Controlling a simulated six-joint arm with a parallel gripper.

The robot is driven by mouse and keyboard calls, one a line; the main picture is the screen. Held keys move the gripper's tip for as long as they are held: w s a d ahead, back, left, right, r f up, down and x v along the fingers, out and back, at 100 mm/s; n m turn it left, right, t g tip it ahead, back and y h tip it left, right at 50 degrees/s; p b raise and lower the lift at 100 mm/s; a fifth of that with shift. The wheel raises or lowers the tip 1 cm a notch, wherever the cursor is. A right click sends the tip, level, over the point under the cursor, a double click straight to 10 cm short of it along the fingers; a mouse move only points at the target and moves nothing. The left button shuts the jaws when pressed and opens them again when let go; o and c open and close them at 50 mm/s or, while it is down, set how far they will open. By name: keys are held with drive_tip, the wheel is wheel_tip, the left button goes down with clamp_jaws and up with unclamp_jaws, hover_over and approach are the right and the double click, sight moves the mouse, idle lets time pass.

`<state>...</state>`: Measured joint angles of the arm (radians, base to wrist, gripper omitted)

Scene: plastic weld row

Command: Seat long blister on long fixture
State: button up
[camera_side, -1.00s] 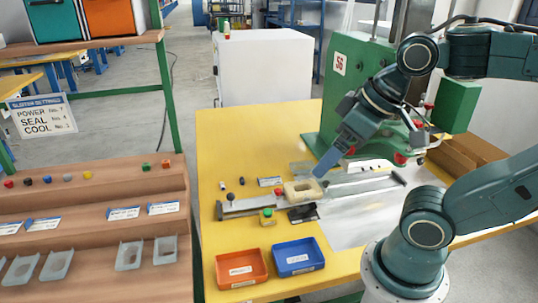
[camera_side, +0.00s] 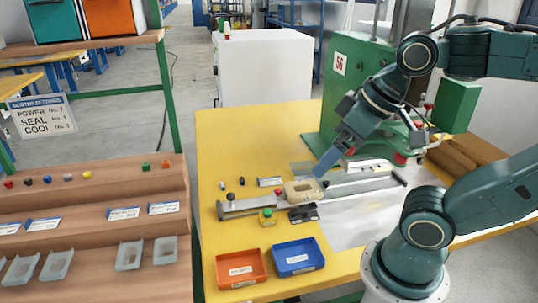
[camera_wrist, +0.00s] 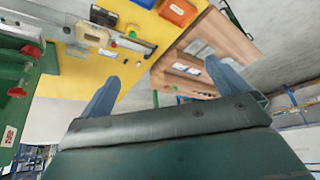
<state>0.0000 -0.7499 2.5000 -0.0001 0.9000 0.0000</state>
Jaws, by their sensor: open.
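The cream block with a recessed middle (camera_side: 303,191) on the metal rail looks like the long fixture. It also shows in the wrist view (camera_wrist: 92,35). A faint greyish layer seems to lie over its recess, but I cannot tell whether this is a clear blister. My gripper (camera_side: 320,175) hangs close above and behind the block's right end in the side view. In the wrist view its two blue fingers (camera_wrist: 162,72) are spread with nothing between them. Clear blister trays (camera_side: 56,265) lie on the lower shelf at left; which are long is unclear.
An orange bin (camera_side: 240,268) and a blue bin (camera_side: 298,257) stand at the table front. A small black item (camera_side: 303,213) and a green button box (camera_side: 267,215) sit before the rail. The green press (camera_side: 350,90) stands behind. Yellow table (camera_side: 240,140) is clear at the back left.

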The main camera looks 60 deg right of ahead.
idle(0.4)
drive_tip(key=shift+w+r, duration=0.1)
drive_tip(key=shift+w, duration=0.05)
drive_tip(key=c, duration=0.7)
drive_tip(key=w+d+r+m+g, duration=0.2)
drive_tip(key=w+d+m, duration=0.55)
drive_tip(key=w, duration=0.45)
drive_tip(key=w+d+f+m+g+h, duration=0.1)
drive_tip(key=w+d+f+m, duration=0.5)
drive_tip(key=w+d, duration=0.45)
drive_tip(key=d+f+m+g, duration=0.1)
drive_tip(key=d+f+m, duration=0.3)
drive_tip(key=d+f, duration=0.4)
drive_tip(key=d+f+m+g, duration=0.1)
drive_tip(key=d+f+m, duration=0.4)
drive_tip(key=d+f, duration=0.2)
drive_tip(key=d+f+m+y, duration=0.1)
drive_tip(key=d+f+m, duration=0.4)
drive_tip(key=d+f, duration=0.3)
drive_tip(key=shift+w+d+f+g, duration=0.3)
drive_tip(key=shift+w+d+g, duration=0.1)
